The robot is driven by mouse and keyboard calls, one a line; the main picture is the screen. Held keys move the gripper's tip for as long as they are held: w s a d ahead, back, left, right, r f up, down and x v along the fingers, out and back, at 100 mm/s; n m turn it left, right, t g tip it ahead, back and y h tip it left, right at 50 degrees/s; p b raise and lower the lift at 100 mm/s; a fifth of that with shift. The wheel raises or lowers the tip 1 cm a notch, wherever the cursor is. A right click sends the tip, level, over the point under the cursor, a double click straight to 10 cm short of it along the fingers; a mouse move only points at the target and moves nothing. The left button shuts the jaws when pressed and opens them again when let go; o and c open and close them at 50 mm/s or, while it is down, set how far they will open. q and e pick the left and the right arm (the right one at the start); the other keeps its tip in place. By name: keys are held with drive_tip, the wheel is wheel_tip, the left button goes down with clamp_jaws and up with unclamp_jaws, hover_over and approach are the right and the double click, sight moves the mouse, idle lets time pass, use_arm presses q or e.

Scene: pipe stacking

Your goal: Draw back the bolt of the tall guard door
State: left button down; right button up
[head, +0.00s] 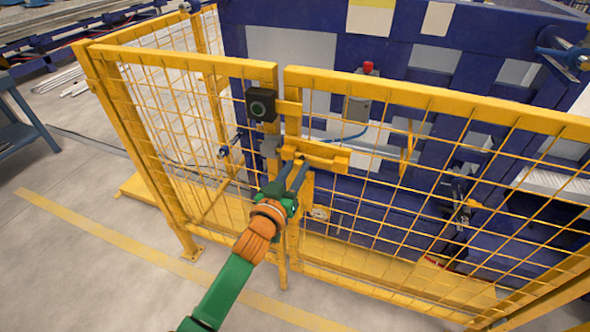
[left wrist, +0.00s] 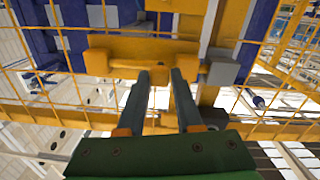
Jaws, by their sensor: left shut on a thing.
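The yellow mesh guard door (head: 420,110) stands in its yellow frame. The bolt (head: 322,155) is a short yellow bar across the door's left edge, near the gap to the fixed panel. It also shows in the left wrist view (left wrist: 112,58). My left gripper (head: 297,165) reaches up to the bolt from the front, with its two dark fingers close together. In the left wrist view the fingertips (left wrist: 164,76) meet the bolt's lower side, shut on it. The exact grip is partly hidden. My right gripper is out of view.
A black box with a round button (head: 261,104) sits on the post above left of the bolt. Blue machinery (head: 400,60) stands behind the mesh. The floor in front is clear.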

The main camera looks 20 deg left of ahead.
use_arm(q)
drive_tip(key=shift+d, duration=0.1)
idle(0.7)
drive_tip(key=d, duration=0.5)
drive_tip(key=shift+s+d+b, duration=0.1)
drive_tip(key=shift+d+b, duration=0.2)
drive_tip(key=shift+d, duration=0.1)
drive_tip(key=shift+a, duration=0.2)
drive_tip(key=c, duration=0.7)
unclamp_jaws()
drive_tip(key=shift+d, duration=0.15)
drive_tip(key=shift+o, duration=0.7)
drive_tip(key=shift+d, duration=0.25)
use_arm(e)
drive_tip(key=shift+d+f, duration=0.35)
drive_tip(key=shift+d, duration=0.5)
use_arm(q)
drive_tip(key=shift+a, duration=0.1)
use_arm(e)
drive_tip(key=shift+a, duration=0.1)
use_arm(q)
drive_tip(key=b, duration=0.1)
approach(327, 164)
drive_tip(key=shift+s, duration=0.8)
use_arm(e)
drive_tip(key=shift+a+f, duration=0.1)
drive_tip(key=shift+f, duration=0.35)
